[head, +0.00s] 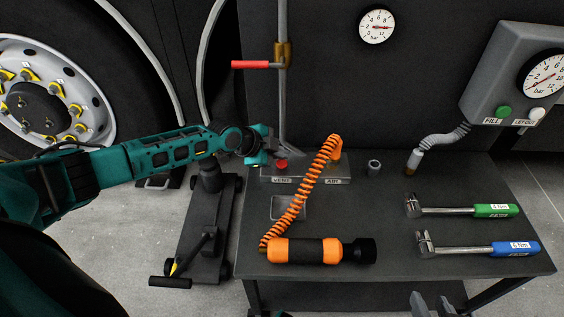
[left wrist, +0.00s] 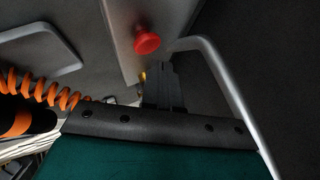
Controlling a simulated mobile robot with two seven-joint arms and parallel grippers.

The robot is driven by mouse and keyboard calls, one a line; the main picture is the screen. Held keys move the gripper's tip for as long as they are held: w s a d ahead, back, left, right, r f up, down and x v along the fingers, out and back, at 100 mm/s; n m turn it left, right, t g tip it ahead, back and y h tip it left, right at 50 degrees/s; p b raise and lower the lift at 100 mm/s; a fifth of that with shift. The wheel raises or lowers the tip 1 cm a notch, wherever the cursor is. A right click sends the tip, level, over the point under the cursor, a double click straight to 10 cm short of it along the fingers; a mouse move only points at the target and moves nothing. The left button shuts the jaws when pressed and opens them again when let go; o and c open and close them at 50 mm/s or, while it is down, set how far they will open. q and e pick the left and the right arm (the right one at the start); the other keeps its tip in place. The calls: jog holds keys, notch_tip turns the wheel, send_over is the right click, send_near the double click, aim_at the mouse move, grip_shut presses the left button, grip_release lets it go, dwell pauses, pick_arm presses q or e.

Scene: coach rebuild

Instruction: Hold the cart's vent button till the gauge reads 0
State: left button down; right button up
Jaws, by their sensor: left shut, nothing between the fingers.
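The red vent button (head: 281,164) stands on a grey block (head: 305,173) with VENT and AIR labels. It also shows in the left wrist view (left wrist: 147,41). My left gripper (head: 284,154) is shut and empty close beside the button. In the left wrist view its dark fingers (left wrist: 163,70) end just beside the red button, seemingly apart from it; contact is hard to judge. A round gauge (head: 376,26) is on the dark panel behind; its needle is too small to read surely.
An orange coiled hose (head: 303,200) runs from the block to an orange-black cylinder (head: 310,251). Two torque wrenches (head: 465,210) lie right. A grey box with another gauge (head: 545,73) stands at upper right.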

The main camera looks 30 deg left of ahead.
aim_at(279, 165)
pick_arm(q)
jog(key=shift+f+b, duration=0.45)
jog(key=shift+b, duration=0.05)
jog(key=shift+f+b, duration=0.55)
jog(key=shift+f, duration=0.05)
dwell(1.6)
jog(key=shift+r, duration=0.15)
dwell(2.1)
jog(key=shift+r+p, duration=0.75)
jog(key=shift+r, duration=0.1)
notch_tip(279, 165, up, 5)
jog(key=p, duration=0.4)
jog(key=shift+r, duration=0.1)
dwell(0.6)
